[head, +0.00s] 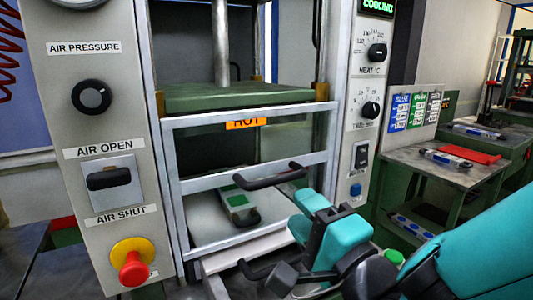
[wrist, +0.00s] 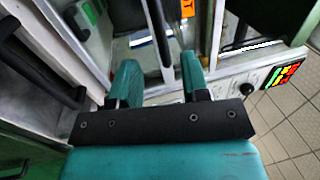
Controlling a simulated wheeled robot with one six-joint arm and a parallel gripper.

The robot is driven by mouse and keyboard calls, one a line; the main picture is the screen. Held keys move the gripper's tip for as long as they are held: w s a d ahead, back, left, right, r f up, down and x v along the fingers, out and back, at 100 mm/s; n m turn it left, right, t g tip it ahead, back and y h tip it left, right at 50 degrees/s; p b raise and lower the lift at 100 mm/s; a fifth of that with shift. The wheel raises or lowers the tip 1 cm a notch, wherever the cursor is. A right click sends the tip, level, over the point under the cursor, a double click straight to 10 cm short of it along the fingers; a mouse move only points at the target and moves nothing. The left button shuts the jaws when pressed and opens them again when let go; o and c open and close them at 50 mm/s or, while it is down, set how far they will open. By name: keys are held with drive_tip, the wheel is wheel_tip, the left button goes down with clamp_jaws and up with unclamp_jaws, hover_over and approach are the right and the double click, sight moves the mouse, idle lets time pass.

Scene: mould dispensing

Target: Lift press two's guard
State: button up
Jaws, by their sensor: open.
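The press guard (head: 250,170) is a metal frame with clear panels, down across the press opening, with an orange HOT label (head: 246,124). Its black bar handle (head: 270,178) sticks out from the middle crossbar. My teal gripper (head: 299,209) is open and empty, just below and right of the handle. In the wrist view its two fingers stand apart (wrist: 160,72), with a dark bar (wrist: 158,32) beyond the gap, probably the handle. I cannot tell whether they touch. Behind the guard lies a green and grey mould (head: 238,207).
The left panel holds the air open/shut lever (head: 110,178) and a red stop button (head: 132,267). The right panel has knobs (head: 377,54) and a COOLING display (head: 377,6). A second black handle (head: 256,270) sits low in front. A side table (head: 420,172) stands right.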

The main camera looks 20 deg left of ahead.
sight(276, 177)
drive_tip(key=p+x, duration=0.3)
drive_tip(key=p, duration=0.1)
drive_tip(key=p+x, duration=0.3)
drive_tip(key=p, duration=0.1)
drive_tip(key=p+x, duration=0.3)
drive_tip(key=p, duration=0.1)
drive_tip(key=shift+w+r, duration=0.2)
drive_tip(key=shift+r, duration=0.15)
drive_tip(key=shift+w+a+p, duration=0.35)
drive_tip(key=shift+a+p, duration=0.05)
drive_tip(key=shift+p, duration=0.6)
drive_tip(key=shift+w+a+f+p, duration=0.2)
drive_tip(key=shift+p, duration=0.35)
